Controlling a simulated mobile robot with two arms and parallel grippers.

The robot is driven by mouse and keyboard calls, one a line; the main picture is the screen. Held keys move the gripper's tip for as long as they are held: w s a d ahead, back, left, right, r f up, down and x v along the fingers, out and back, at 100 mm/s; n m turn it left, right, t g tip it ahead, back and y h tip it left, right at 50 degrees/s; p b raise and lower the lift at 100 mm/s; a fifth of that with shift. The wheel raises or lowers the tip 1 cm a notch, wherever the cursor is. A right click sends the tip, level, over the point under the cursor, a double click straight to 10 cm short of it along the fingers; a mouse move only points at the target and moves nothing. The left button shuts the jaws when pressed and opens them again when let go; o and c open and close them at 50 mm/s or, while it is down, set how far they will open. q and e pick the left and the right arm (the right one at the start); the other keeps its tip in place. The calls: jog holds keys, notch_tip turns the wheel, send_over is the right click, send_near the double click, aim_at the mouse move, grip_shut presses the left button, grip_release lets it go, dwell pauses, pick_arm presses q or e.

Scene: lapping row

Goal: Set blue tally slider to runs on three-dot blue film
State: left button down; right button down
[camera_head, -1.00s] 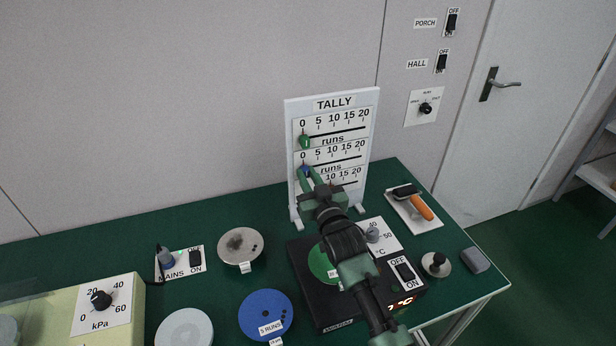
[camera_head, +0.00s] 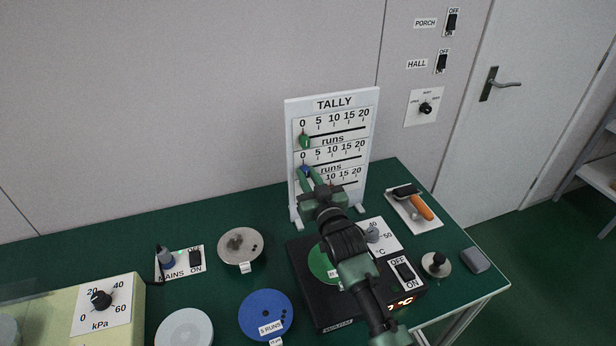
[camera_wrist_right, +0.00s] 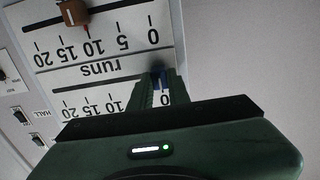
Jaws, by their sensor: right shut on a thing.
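The white TALLY board (camera_head: 293,150) stands at the back of the green bench. Its blue slider (camera_head: 305,169) sits at the 0 end of the middle scale; it also shows in the wrist view (camera_wrist_right: 158,74), upside down. My right gripper (camera_head: 309,177) is shut on the blue slider, its fingers on either side. A blue disc (camera_head: 262,308) lies on the bench with a tag (camera_head: 270,328) that appears to read 5 RUNS. Small dark dots show near its right edge, too small to count surely. My left gripper is not in view.
A green slider (camera_head: 305,141) is at 0 on the top scale. A brown slider (camera_wrist_right: 73,12) is near 10 to 15 on the lowest scale. A black hotplate (camera_head: 312,300) with a green disc lies under my right arm. A grey disc (camera_head: 238,243) lies left.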

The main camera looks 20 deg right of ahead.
jog(key=shift+d, duration=0.1)
jog(key=shift+d+p, duration=0.3)
jog(key=shift+d, duration=1.7)
jog(key=shift+a, duration=0.1)
jog(key=c, duration=1.3)
grip_release()
jog(key=b, duration=0.1)
send_near(318, 165)
jog(key=shift+s, duration=0.8)
